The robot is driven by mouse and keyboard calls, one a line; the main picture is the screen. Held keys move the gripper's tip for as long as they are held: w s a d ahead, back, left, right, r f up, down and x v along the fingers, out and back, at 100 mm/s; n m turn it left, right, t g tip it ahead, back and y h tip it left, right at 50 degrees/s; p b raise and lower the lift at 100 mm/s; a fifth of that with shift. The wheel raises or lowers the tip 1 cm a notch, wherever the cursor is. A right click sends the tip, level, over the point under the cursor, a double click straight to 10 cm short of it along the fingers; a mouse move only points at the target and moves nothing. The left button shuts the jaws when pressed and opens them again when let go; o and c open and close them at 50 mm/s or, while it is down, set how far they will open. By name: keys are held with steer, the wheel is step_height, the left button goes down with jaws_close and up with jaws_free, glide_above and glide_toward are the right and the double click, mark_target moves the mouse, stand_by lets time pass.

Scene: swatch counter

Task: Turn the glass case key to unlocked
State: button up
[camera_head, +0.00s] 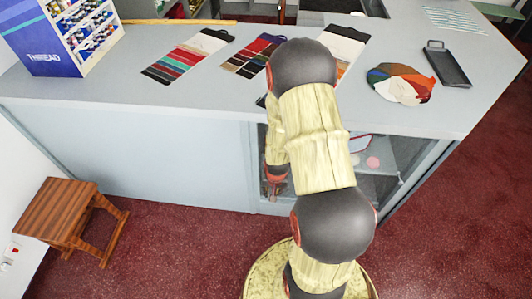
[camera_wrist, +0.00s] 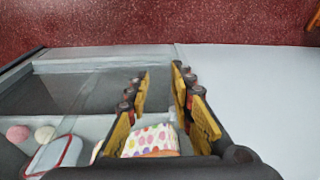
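The glass case (camera_head: 400,155) is set into the front of the grey counter, and my arm covers its left part in the head view. In the wrist view its glass front (camera_wrist: 85,85) fills the left half, beside a plain pale panel (camera_wrist: 255,90). My gripper (camera_wrist: 162,92) is open, its fingers apart with nothing seen held between them, close in front of the case near the panel's edge. In the head view only a small part of it shows at the left of my arm. I cannot make out the key or its lock in either view.
A polka-dotted item (camera_wrist: 152,138) and pink and white balls (camera_wrist: 30,133) show in the case. On the counter (camera_head: 190,110) are a thread display (camera_head: 50,40), swatch cards (camera_head: 188,57), a fabric fan (camera_head: 400,84) and a black tray (camera_head: 447,65). A wooden stool (camera_head: 62,208) stands left.

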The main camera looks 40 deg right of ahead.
steer(key=w+d+f+m+t+h, duration=0.1)
steer(key=d+f+m+t, duration=0.15)
steer(key=f, duration=0.35)
steer(key=w+d+f+m+t+h, duration=0.1)
steer(key=w+f+m+t+h, duration=0.1)
steer(key=f+m+t, duration=0.35)
steer(key=w+d+r+m+t+h, duration=0.2)
steer(key=w+r+m+t, duration=0.1)
steer(key=r, duration=0.4)
steer(key=w+d+r+m+t+h, duration=0.1)
steer(key=w+r+m+t+h, duration=0.15)
steer(key=r, duration=0.45)
steer(key=shift+m+t, duration=0.25)
steer(key=shift+t, duration=0.2)
steer(key=b+x, duration=0.1)
steer(key=x, duration=0.6)
steer(key=shift+d+f+b, duration=0.2)
steer(key=shift+b, duration=0.2)
steer(key=shift+s, duration=0.1)
steer(key=shift+c, duration=1.4)
jaws_close()
